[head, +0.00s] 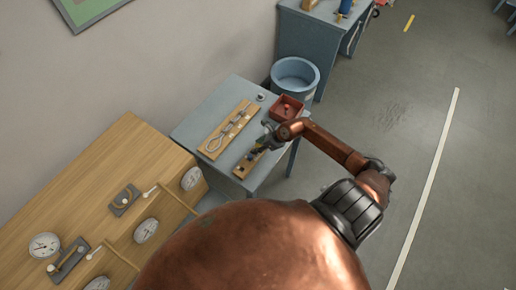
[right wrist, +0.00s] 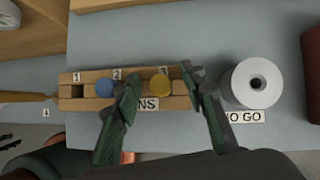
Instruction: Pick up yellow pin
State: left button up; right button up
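The yellow pin (right wrist: 159,86) stands in a wooden block (right wrist: 75,77) with positions marked 1, 2 and 3, near the 3. A blue pin (right wrist: 105,87) stands to its left, near the 2. My right gripper (right wrist: 160,82) is open, with its fingertips to the left and right of the yellow pin in the right wrist view. I cannot tell how far above the pin they are. The left finger lies between the two pins. In the head view my right gripper (head: 264,141) is over the small table and partly covers the block (head: 241,172). My left gripper is not in view.
A white cylinder with a hole (right wrist: 253,84) stands right of the block, close to the right finger. The grey-blue table (head: 215,125) also holds a red tray (head: 287,107) and a long wooden board (head: 217,142). A blue bin (head: 296,78) stands behind it.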

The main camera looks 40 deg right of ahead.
jog(key=shift+c, duration=0.4)
grip_shut()
jog(key=shift+r, duration=0.15)
